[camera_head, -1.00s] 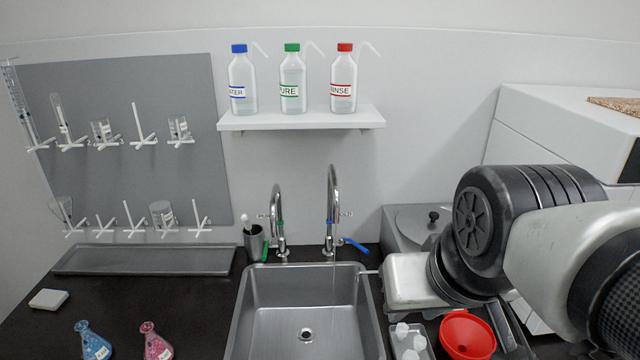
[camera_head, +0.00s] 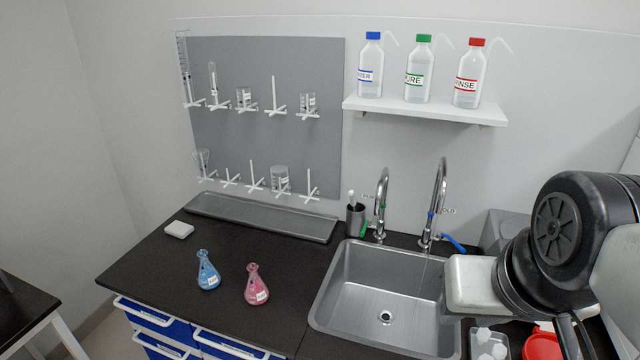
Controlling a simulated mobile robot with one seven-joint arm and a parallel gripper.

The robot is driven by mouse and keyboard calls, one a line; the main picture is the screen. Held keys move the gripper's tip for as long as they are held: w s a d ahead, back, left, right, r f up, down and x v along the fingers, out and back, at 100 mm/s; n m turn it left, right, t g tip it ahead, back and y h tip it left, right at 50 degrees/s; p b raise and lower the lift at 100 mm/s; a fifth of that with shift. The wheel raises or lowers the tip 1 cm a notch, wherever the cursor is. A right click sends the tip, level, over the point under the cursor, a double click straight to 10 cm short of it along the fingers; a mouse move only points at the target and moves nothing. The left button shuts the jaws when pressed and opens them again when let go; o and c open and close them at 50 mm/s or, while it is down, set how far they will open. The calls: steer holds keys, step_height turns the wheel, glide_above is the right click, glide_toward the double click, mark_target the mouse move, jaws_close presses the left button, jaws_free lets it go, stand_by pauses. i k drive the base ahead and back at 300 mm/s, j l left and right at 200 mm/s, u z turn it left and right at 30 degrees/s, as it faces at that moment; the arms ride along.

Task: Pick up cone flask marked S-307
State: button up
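Two cone flasks stand upright on the black worktop left of the sink. One holds blue liquid (camera_head: 208,272) and the other pink liquid (camera_head: 256,286). Each has a small white label, too small to read, so I cannot tell which is S-307. My gripper (camera_head: 472,283) shows as a pale block at the end of my arm, over the right edge of the sink. Its fingers are not visible. It is well to the right of both flasks and apart from them.
The steel sink (camera_head: 387,312) with taps (camera_head: 437,205) lies between my gripper and the flasks. A white pad (camera_head: 179,229) and a steel tray (camera_head: 262,218) lie behind the flasks. Wash bottles (camera_head: 417,75) stand on a shelf. The worktop around the flasks is mostly clear.

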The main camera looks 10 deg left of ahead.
mark_target(257, 293)
steer(key=k+u, duration=0.1)
steer(key=u, duration=0.3)
steer(key=l+u, duration=0.1)
steer(key=u, duration=0.25)
steer(key=k+u, duration=0.15)
steer(key=u, duration=0.25)
